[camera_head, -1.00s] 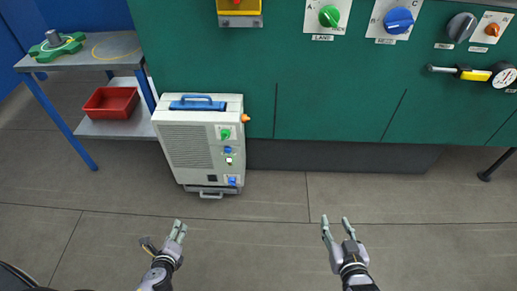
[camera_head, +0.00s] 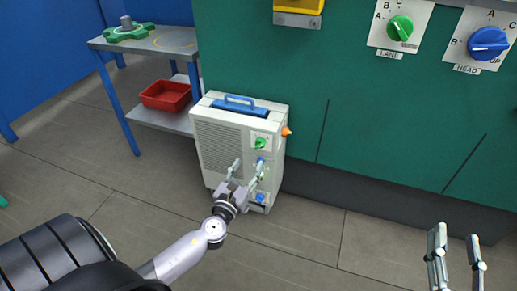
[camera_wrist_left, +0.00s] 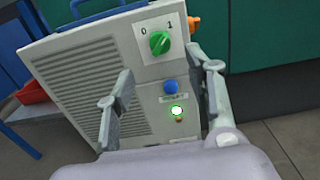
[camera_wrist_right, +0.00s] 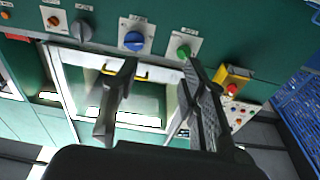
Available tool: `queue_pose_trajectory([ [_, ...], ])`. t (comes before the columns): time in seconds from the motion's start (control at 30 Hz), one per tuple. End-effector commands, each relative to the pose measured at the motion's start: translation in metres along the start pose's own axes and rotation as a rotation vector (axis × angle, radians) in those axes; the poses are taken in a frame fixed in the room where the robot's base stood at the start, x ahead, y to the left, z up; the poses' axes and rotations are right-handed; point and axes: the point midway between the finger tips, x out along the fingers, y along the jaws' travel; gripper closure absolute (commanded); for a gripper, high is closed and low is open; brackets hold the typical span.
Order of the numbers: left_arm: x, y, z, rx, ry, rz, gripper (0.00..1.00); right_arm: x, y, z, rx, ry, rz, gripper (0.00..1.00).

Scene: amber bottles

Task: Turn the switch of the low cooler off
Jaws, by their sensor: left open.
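The low cooler (camera_head: 222,145) is a pale box with a grille and blue top handle, standing on the floor. Its green switch (camera_wrist_left: 159,43) sits on a white plate marked 0 and 1; its ridge seems to tilt toward the 1. The switch also shows in the head view (camera_head: 260,143). My left gripper (camera_head: 247,168) is open and empty in front of the panel, below the switch, fingers apart on either side. My right gripper (camera_head: 456,238) is open and empty at the lower right.
An orange knob (camera_head: 286,131) sticks out of the cooler's right side. A green cabinet (camera_head: 360,120) with knobs stands behind. A grey table (camera_head: 150,45) with a red bin (camera_head: 166,96) on its lower shelf stands to the left. The floor (camera_head: 300,235) right of the cooler is clear.

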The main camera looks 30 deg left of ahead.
Motion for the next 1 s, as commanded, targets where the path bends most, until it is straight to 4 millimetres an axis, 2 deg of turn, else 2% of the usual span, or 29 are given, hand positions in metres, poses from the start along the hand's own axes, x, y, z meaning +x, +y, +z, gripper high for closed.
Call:
queue_pose_trajectory([
  [0.03,0.013,0.000,0.002,-0.002,-0.003,0.000,0.51,0.000,0.000,0.000,0.000,0.003,0.000,0.60],
  [0.2,0.049,0.000,0.000,-0.002,-0.002,0.000,0.51,0.001,-0.001,-0.009,0.001,0.058,-0.003,0.60],
  [0.4,0.080,0.000,-0.001,-0.002,0.000,0.000,0.51,0.000,-0.004,-0.025,0.004,0.149,-0.008,0.60],
  [0.6,0.093,0.000,-0.001,-0.001,0.000,0.000,0.51,-0.001,-0.005,-0.035,0.006,0.196,-0.011,0.60],
  [0.87,0.094,0.000,-0.001,-0.002,0.001,0.000,0.51,-0.001,-0.005,-0.036,0.006,0.203,-0.011,0.60],
  [1.0,0.094,0.000,-0.001,-0.002,0.001,0.000,0.59,-0.001,-0.005,-0.036,0.006,0.203,-0.011,0.60],
])
